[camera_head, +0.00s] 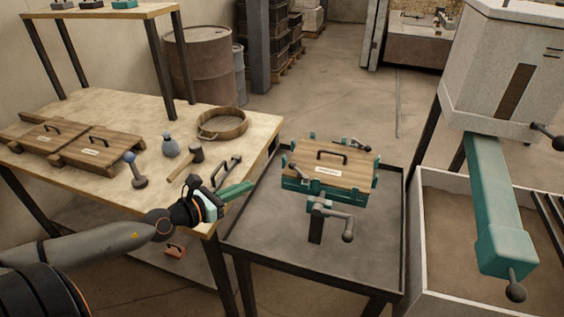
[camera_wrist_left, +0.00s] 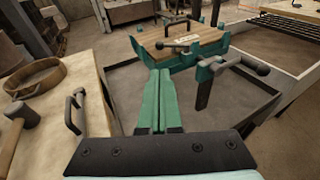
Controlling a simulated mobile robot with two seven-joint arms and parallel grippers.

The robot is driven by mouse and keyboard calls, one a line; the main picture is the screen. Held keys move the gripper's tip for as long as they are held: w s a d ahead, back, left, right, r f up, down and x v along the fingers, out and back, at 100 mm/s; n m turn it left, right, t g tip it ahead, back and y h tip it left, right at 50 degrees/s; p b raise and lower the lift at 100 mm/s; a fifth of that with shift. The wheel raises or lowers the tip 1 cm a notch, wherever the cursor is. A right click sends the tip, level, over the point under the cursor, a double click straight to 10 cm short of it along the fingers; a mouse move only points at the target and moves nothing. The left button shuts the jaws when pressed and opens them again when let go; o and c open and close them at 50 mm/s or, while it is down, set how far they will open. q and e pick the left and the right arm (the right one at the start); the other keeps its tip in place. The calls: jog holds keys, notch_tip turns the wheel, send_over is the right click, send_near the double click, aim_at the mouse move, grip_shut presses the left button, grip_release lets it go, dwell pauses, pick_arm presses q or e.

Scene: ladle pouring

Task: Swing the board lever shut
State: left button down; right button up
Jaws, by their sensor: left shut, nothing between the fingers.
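The wooden board (camera_head: 345,172) with a black handle lies on the teal frame (camera_head: 318,190) on the dark tray table. A dark lever with a ball end (camera_head: 347,237) sticks out at the frame's front on a post. Smaller levers show at the frame's near left (camera_head: 291,171) and far right (camera_head: 362,147). In the wrist view, a lever (camera_wrist_left: 182,46) lies at the board's near edge and the post lever (camera_wrist_left: 240,65) is to its right. My left gripper (camera_head: 250,187), with green fingers (camera_wrist_left: 159,75), is shut and empty, left of the frame and apart from it.
A teal spout (camera_head: 490,190) hangs over a sand bin at right. The tray table's near area is clear.

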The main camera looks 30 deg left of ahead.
pick_arm(q)
jog(key=shift+w, duration=0.1)
dwell(0.3)
send_near(290, 167)
jog(key=x, duration=0.5)
jog(key=shift+w, duration=0.1)
jog(key=shift+x, duration=0.85)
